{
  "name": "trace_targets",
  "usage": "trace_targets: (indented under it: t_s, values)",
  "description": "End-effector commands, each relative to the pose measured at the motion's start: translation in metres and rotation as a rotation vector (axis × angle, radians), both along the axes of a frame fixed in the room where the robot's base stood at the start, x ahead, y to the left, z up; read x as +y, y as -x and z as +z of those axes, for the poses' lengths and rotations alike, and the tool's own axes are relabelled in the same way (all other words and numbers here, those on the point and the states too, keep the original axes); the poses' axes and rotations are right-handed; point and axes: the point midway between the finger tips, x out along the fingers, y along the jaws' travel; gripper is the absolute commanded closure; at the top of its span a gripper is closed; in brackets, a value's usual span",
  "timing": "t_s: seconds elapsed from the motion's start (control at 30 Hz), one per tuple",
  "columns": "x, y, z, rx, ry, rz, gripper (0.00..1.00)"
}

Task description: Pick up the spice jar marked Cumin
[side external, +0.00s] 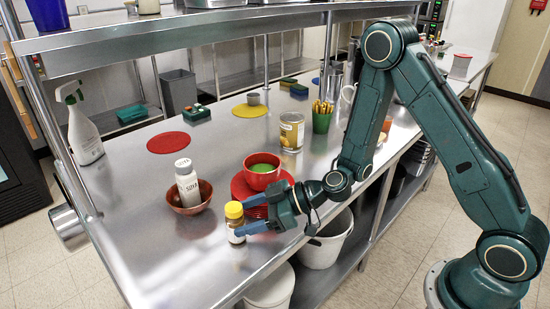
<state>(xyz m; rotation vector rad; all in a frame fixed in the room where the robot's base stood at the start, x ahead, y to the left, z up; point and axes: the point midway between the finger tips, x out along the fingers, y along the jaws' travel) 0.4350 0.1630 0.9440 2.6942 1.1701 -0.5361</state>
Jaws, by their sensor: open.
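A small spice jar (233,221) with a yellow lid and brownish contents stands upright near the front edge of the steel table. Its label is too small to read, so I cannot tell whether it says Cumin. My gripper (243,217) is open and comes in level from the right. Its two blue fingers reach to the jar, one at its upper part and one lower in the picture. The fingers hide part of the jar, and I cannot tell whether they touch it.
A red bowl with green contents (262,172) sits on a red plate (240,187) just behind my gripper. A white bottle (187,185) stands in a brown bowl (205,191) to the left. A can (291,132) stands farther back. The table's front left is clear.

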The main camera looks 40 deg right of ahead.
Motion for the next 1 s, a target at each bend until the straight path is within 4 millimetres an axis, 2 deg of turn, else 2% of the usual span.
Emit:
trace_targets:
  t_s: [0.4, 1.0]
  values:
    - [0.031, -0.028, -0.017, 0.0, 0.0, 0.002, 0.37]
    - [0.034, -0.032, -0.019, 0.0, 0.0, 0.0, 0.37]
